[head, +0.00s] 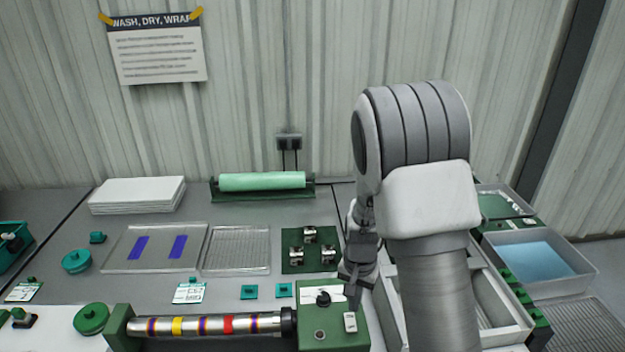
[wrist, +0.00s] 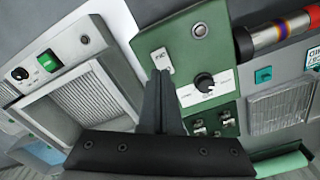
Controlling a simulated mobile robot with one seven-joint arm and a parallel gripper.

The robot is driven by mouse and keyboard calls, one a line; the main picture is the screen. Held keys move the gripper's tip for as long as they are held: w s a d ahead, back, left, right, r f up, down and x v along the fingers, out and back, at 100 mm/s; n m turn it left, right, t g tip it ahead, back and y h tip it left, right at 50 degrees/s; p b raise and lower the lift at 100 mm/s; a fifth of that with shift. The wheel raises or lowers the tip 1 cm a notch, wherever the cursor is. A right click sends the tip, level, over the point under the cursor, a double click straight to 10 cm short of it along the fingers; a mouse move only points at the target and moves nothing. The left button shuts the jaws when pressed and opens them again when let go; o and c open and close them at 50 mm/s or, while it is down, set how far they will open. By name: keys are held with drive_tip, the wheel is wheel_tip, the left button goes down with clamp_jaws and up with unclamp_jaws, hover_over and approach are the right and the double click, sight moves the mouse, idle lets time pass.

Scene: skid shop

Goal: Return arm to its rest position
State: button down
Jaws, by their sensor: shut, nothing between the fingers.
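My gripper (head: 353,297) is shut and empty. It points down over the green control box (head: 335,338) at the front middle of the bench. In the wrist view, my gripper (wrist: 160,75) has its two dark fingers together. Their tips show just beside a small white rocker switch (wrist: 161,61) on the green panel; I cannot tell if they touch it. The switch also shows in the head view (head: 350,322). My arm is bent forward over the bench and hides part of its right side.
A striped metal roller (head: 215,325) lies left of the control box. A dark knob (wrist: 204,82) stands on the panel. A green block with metal clips (head: 309,250) sits behind it. A tray of blue liquid (head: 538,262) is at the right. The space above the bench's left side is clear.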

drive_tip(key=s+a+r+n+t+y, duration=0.1)
drive_tip(key=s+r, duration=0.2)
drive_tip(key=r, duration=0.6)
drive_tip(key=s+r+n+t, duration=0.2)
drive_tip(key=s+r, duration=0.2)
drive_tip(key=r, duration=0.6)
drive_tip(key=s+r+n+t, duration=0.1)
drive_tip(key=s+r, duration=0.3)
drive_tip(key=s, duration=0.2)
drive_tip(key=s+d+r+n+t+h, duration=0.1)
drive_tip(key=s+r+n, duration=0.1)
drive_tip(key=s+r, duration=0.2)
drive_tip(key=shift+s+r+t, duration=0.3)
drive_tip(key=shift+s+r, duration=0.1)
drive_tip(key=shift+s, duration=1.35)
